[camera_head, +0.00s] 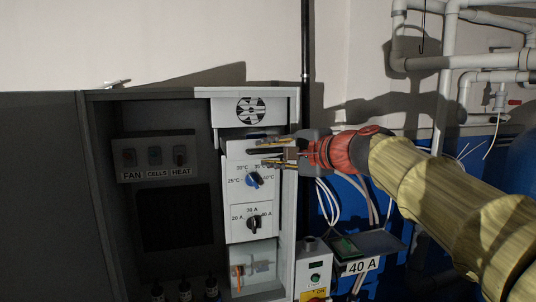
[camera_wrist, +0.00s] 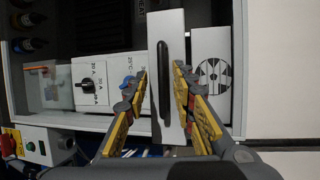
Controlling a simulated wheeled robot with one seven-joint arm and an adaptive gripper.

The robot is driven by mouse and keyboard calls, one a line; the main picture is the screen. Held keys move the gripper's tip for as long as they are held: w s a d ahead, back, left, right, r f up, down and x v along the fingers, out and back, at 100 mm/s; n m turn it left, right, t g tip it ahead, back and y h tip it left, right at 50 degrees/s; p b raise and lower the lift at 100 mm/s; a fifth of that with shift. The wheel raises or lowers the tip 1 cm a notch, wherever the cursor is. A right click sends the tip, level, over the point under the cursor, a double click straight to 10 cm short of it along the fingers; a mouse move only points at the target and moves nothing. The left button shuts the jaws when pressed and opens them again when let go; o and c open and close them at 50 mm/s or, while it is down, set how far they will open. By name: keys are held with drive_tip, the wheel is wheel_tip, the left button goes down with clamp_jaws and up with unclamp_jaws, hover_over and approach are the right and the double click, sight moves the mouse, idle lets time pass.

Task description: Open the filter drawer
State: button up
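The filter drawer (camera_wrist: 157,24) is a white front with a long black handle (camera_wrist: 164,85), between the fan panel and the dial panel. In the wrist view its front looks larger than those panels, so it seems to stand out from them. In the head view the drawer (camera_head: 236,149) is partly hidden by my gripper (camera_head: 267,151). Gaps show between the fingers and the handle. I cannot tell how deep the fingertips reach.
The fan panel (camera_head: 250,110) is above the drawer. Below are a blue temperature knob (camera_head: 254,180), a black current knob (camera_head: 254,223) and a clear box (camera_head: 253,268). A switch panel (camera_head: 155,158) is at left. A 40 A display (camera_head: 365,246) and pipes (camera_head: 446,90) are at right.

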drive_tip(key=v, duration=1.1)
drive_tip(key=shift+s, duration=0.2)
drive_tip(key=s+d+f+n+g+h+b, duration=0.1)
drive_tip(key=s+d+f+n+g+h, duration=0.1)
drive_tip(key=f, duration=0.9)
drive_tip(key=s+d+f+n+g+h+b, duration=0.1)
drive_tip(key=s+d+f+n+h, duration=0.15)
drive_tip(key=f, duration=0.75)
drive_tip(key=s+d+f+n+g+h+b, duration=0.1)
drive_tip(key=s+f+b, duration=0.6)
drive_tip(key=f, duration=1.1)
drive_tip(key=s+d+f+n+g+h+b, duration=0.2)
drive_tip(key=s+f+b, duration=0.6)
drive_tip(key=s+f, duration=0.8)
drive_tip(key=d+f+n+h, duration=0.2)
drive_tip(key=d+n, duration=0.1)
drive_tip(key=d, duration=0.1)
drive_tip(key=shift+n+g, duration=0.3)
drive_tip(key=shift+n, duration=0.05)
drive_tip(key=shift+s+h, duration=0.1)
drive_tip(key=shift+h, duration=0.15)
